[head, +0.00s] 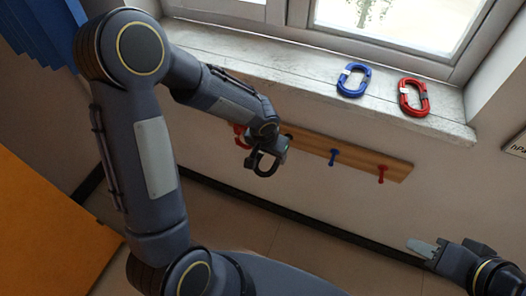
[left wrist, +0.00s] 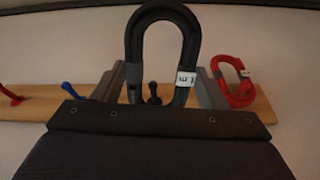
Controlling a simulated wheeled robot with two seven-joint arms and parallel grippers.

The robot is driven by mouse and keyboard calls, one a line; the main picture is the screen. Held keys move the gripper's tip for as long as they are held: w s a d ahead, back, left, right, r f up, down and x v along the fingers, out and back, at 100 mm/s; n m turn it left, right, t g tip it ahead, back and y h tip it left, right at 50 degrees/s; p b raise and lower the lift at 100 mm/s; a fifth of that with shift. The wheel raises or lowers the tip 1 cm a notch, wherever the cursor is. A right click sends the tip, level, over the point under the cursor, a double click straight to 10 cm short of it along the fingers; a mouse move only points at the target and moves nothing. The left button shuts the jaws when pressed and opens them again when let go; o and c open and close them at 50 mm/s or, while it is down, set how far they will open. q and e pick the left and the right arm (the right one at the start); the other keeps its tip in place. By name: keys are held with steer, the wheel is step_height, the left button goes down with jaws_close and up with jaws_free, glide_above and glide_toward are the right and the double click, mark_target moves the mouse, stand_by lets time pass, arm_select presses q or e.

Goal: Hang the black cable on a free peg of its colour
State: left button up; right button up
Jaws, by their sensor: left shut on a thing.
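The black cable (head: 264,168) is a closed loop with a white tag, in my left gripper (head: 268,154) in front of the wooden peg rail (head: 302,143). In the left wrist view the black cable (left wrist: 162,15) stands between the two fingers of my left gripper (left wrist: 162,82), which is shut on it. A black peg (left wrist: 155,92) shows through the loop, bare as far as I can see. I cannot tell whether the loop touches the peg. My right gripper (head: 450,248) is at the lower right, away from the rail; its jaw opening is unclear.
A red cable (left wrist: 232,82) hangs on the rail beside my left gripper. The blue peg (head: 333,157) and red peg (head: 382,173) are bare. A blue cable (head: 353,80) and another red cable (head: 414,97) lie on the windowsill (head: 310,85) above the rail.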

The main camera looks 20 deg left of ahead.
mark_target(276, 162)
arm_select(q)
steer(key=d+f+t+b, duration=0.1)
steer(key=b, duration=0.1)
steer(key=d+f+m+t+h+b, duration=0.1)
steer(key=f+b, duration=0.1)
steer(key=shift+d+f, duration=0.1)
steer(key=shift+f, duration=0.15)
steer(key=shift+s+d+f+m+t+h+b, duration=0.1)
steer(key=shift+d+f+m+t+h+b, duration=0.2)
steer(key=shift+b, duration=0.35)
steer(key=shift+a+f+m+t+b, duration=0.1)
steer(key=shift+f+t+b, duration=0.2)
steer(key=shift+t+b, duration=0.25)
steer(key=s+a+f+t+h+b, duration=0.25)
steer(key=f+t+b, duration=0.45)
steer(key=b, duration=1.1)
steer(key=w+t, duration=0.1)
steer(key=w, duration=0.9)
steer(key=shift+w+d+r, duration=0.15)
steer(key=shift+d+r, duration=0.15)
steer(key=shift+d, duration=0.15)
steer(key=shift+t, duration=0.25)
